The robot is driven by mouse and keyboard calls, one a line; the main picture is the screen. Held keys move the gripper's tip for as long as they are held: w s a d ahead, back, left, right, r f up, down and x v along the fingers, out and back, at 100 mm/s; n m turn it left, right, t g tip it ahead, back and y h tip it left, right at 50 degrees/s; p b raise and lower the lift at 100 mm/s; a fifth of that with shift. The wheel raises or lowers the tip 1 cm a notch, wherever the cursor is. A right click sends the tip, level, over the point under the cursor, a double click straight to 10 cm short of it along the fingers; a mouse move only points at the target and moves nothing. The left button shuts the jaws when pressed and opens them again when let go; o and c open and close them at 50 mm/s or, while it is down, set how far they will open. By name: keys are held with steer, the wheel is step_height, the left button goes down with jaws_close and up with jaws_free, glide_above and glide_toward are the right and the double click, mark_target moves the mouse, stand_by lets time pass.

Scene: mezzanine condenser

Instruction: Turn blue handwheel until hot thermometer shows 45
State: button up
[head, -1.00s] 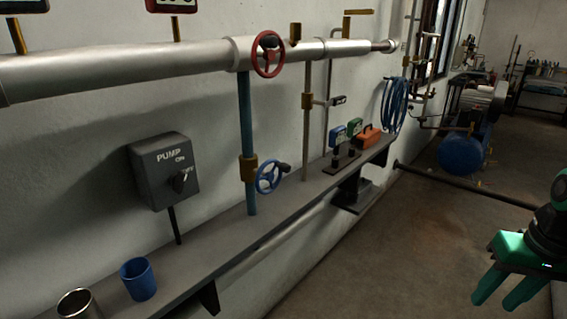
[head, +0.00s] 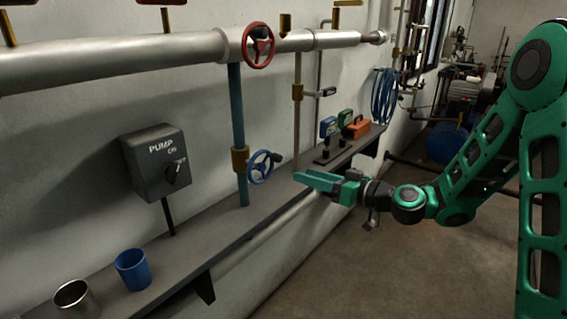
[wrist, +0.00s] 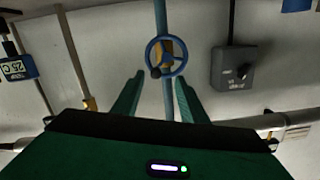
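The blue handwheel (head: 262,167) sits on a brass valve on the vertical blue pipe, above the shelf. It shows ahead of my gripper in the wrist view (wrist: 153,43). My gripper (head: 302,178) is to the right of the wheel and apart from it in the head view. In the wrist view my gripper (wrist: 158,76) has its two fingers spread with nothing between them, the wheel just beyond the tips. A blue-framed display (wrist: 17,68) at the left seems to read about 25 C. Which display is the hot thermometer I cannot tell; those at the top of the head view are cut off.
A grey pump switch box (head: 157,163) is left of the wheel. A red handwheel (head: 258,46) is on the pipe above. The shelf (head: 215,225) carries a blue cup (head: 133,270), a metal cup (head: 75,298), small displays (head: 328,127) and an orange box (head: 357,130).

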mark_target(281, 160)
steer(key=shift+m+t, duration=0.3)
steer(key=shift+t, duration=0.2)
steer(key=x, duration=0.7)
steer(key=r+x, duration=0.1)
steer(key=x, duration=0.3)
steer(key=shift+w+r, duration=0.1)
steer(key=shift+w, duration=0.35)
jaws_close()
